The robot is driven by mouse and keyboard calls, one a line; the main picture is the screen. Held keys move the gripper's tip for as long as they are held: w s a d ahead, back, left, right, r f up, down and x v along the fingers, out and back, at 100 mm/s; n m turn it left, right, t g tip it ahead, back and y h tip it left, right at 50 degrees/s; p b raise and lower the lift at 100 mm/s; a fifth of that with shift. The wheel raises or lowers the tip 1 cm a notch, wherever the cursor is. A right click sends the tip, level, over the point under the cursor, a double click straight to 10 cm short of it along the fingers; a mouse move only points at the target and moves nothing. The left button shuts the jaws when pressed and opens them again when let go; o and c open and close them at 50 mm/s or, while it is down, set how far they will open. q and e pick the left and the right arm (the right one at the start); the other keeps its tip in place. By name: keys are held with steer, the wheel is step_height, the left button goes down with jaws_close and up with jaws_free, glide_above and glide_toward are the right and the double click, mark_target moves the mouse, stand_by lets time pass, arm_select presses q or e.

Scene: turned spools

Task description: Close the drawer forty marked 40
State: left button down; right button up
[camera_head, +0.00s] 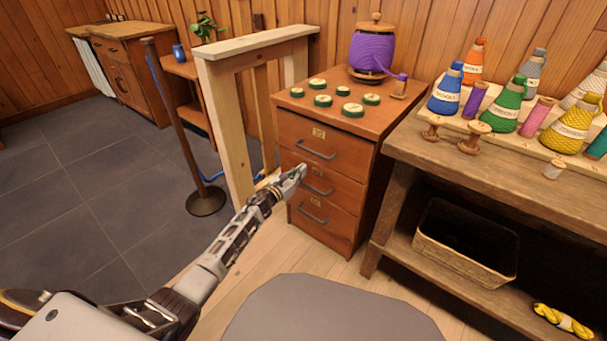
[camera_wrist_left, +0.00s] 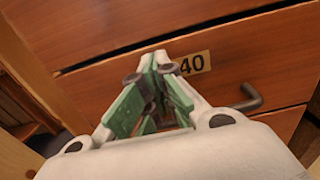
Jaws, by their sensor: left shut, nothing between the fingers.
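A brown wooden cabinet (camera_head: 362,215) has three stacked drawers with dark bar handles. The middle one is drawer forty (camera_head: 346,192); its label 40 (camera_wrist_left: 193,63) reads clearly in the left wrist view, with the handle (camera_wrist_left: 242,98) below and right of it. Its front looks flush or nearly flush with the others; a small gap cannot be ruled out. My left gripper (camera_head: 301,171) is shut and empty, its fingertips at the drawer's front, just left of the label. Whether they touch it is unclear. The gripper hides part of the front. My right gripper is not in view.
A pale wooden frame (camera_head: 212,95) stands close left of the cabinet, with a rope post (camera_head: 174,120) beyond it. Green-rimmed discs (camera_head: 323,100) and a purple spool (camera_head: 371,50) sit on the cabinet. A bench (camera_head: 480,165) with cones and a basket (camera_head: 452,262) stands right.

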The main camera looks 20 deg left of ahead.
arm_select(q)
steer(key=p+v, duration=0.2)
steer(key=v, duration=0.9)
stand_by(0.9)
